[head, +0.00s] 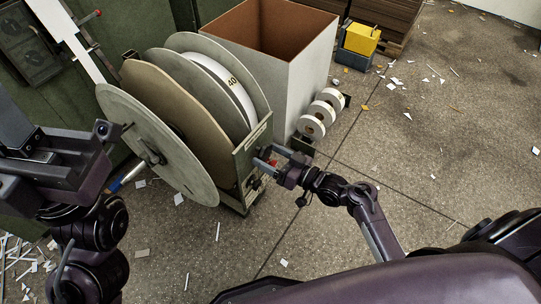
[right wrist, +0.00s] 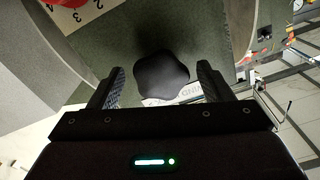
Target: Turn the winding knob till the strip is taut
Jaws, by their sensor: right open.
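The winding knob (right wrist: 162,76) is black and lobed. In the right wrist view it sits between the two fingers of my right gripper (right wrist: 160,70), which is open with a gap on each side. In the head view my right gripper (head: 273,158) is at the end plate of the reel stand (head: 255,150) and hides the knob. A pale strip (head: 75,40) runs from the upper left down behind the large reel (head: 135,130); I cannot tell how tight it is. My left gripper (head: 105,130) is dark, in front of the reel's left face, its jaws unclear.
A tall open box (head: 300,70) stands behind the reel, with several small white rolls (head: 320,115) beside it. Paper scraps litter the floor.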

